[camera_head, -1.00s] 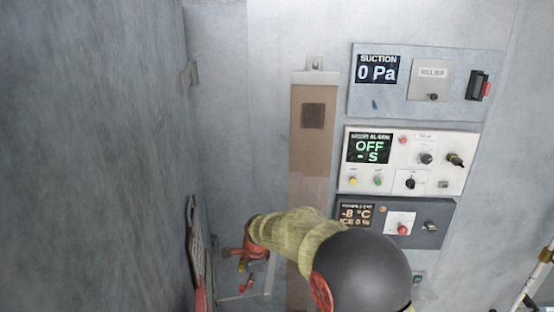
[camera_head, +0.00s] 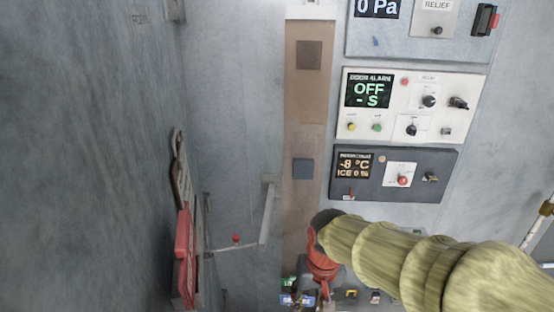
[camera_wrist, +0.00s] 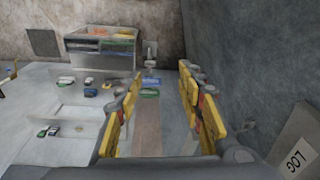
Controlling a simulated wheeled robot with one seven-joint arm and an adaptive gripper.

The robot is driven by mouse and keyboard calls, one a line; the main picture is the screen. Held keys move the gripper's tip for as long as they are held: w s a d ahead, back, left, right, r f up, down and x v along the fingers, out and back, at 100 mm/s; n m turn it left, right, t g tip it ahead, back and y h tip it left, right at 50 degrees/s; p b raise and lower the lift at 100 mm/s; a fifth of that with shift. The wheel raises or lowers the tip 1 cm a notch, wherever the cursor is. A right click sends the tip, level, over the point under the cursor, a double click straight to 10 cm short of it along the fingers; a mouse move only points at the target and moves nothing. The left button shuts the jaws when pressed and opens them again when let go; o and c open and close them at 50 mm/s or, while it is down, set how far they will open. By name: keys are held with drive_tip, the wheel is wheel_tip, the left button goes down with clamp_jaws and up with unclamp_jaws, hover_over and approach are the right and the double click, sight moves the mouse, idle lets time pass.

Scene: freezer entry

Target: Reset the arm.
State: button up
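My arm (camera_head: 400,262) reaches in from the lower right of the head view, in a yellow-green sleeve. Its red wrist part (camera_head: 322,266) hangs at the bottom middle, in front of the brown strip. The gripper end is small and partly lost at the bottom edge there. In the wrist view my gripper (camera_wrist: 160,82) has its two yellow-padded fingers wide apart. Nothing sits between the pads; only the surface beyond shows through the gap.
An alarm panel (camera_head: 460,85) reads OFF, and a dark panel (camera_head: 345,190) below it reads -8 °C.

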drive_tip(key=s+d+f+t+b, duration=0.4)
drive_tip(key=s+d+f+b, duration=0.7)
drive_tip(key=b, duration=0.9)
drive_tip(key=shift+s+f+m+h, duration=0.4)
drive_tip(key=shift+s+f, duration=0.05)
drive_tip(key=shift+s, duration=0.3)
